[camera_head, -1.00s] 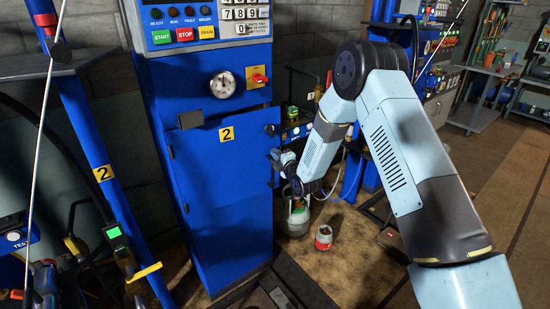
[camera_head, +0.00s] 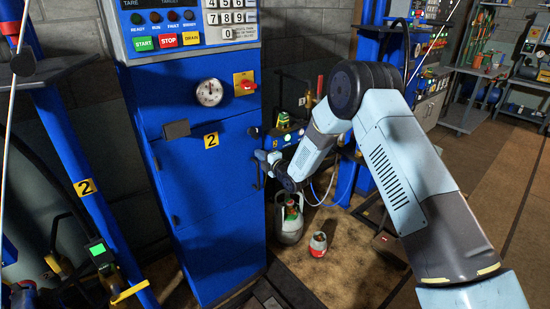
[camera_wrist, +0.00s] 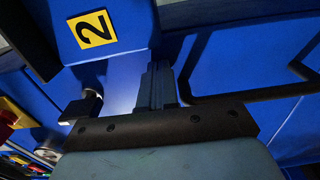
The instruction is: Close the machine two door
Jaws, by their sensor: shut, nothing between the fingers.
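The blue machine two door (camera_head: 205,190), with a yellow "2" label (camera_head: 210,140), is on the front of the tall blue machine (camera_head: 135,110). It looks nearly flush with the cabinet; I cannot tell whether it is fully closed. My gripper (camera_head: 262,160) is at the door's right edge, partly hidden by my arm. In the wrist view my gripper (camera_wrist: 158,68) is shut and empty, with its fingers close to the blue door surface; contact is unclear. A black bar handle (camera_wrist: 245,96) is beside the fingers, not between them. The label shows there too (camera_wrist: 92,29).
A dial (camera_head: 209,92) and control buttons (camera_head: 168,40) sit above the door. A blue post (camera_head: 70,150) stands left. A grey gas cylinder (camera_head: 290,217) and a small red-and-white canister (camera_head: 318,244) stand on the floor right of the machine. Open floor lies further right.

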